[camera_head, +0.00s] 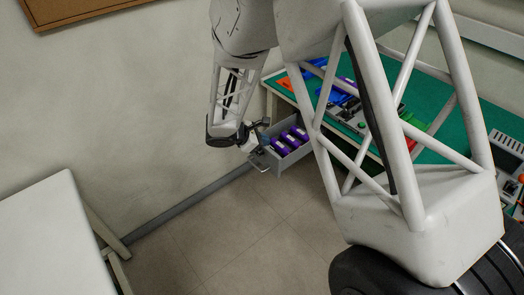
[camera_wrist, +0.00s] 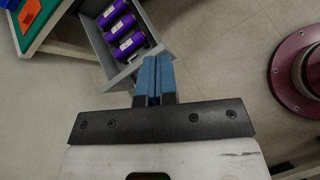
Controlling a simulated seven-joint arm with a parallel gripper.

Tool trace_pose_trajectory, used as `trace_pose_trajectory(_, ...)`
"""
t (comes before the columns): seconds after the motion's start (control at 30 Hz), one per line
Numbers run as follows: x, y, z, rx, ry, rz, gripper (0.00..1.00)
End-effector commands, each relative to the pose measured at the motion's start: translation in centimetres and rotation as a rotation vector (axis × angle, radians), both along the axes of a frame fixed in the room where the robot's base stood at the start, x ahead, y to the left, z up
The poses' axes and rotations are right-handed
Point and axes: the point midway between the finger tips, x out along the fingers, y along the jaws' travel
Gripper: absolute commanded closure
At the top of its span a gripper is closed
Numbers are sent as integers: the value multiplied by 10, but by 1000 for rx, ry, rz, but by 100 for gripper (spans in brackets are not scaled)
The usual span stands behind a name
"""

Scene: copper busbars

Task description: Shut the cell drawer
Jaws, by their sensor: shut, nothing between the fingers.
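The cell drawer (camera_head: 280,164) is a grey drawer pulled out from under the green-topped bench, with several purple cells lying in it. A metal handle (camera_head: 259,162) is on its front in the head view. In the wrist view the drawer (camera_wrist: 97,48) also shows, its front end partly hidden behind my fingers. My gripper (camera_wrist: 155,58) has blue fingertips pressed together, shut and empty, at the drawer's front edge. I cannot tell whether the fingertips touch it. In the head view my gripper (camera_head: 260,140) is small, right by the drawer front.
The green bench (camera_head: 459,165) carries blue, orange and red items and some devices. A white table (camera_head: 45,235) stands at the lower left. The floor (camera_head: 200,225) in front of the drawer is clear. A round maroon base (camera_wrist: 292,75) stands on the floor at right in the wrist view.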

Motion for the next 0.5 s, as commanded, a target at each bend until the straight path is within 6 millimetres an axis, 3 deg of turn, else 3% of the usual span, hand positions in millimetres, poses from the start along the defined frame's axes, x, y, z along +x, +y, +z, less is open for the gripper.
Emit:
trace_pose_trajectory(0.03,2,13,-14,-26,15,42,100)
trace_pose_trajectory(0.3,13,69,-76,-152,66,253,100)
trace_pose_trajectory(0.5,14,95,-108,-212,90,357,100)
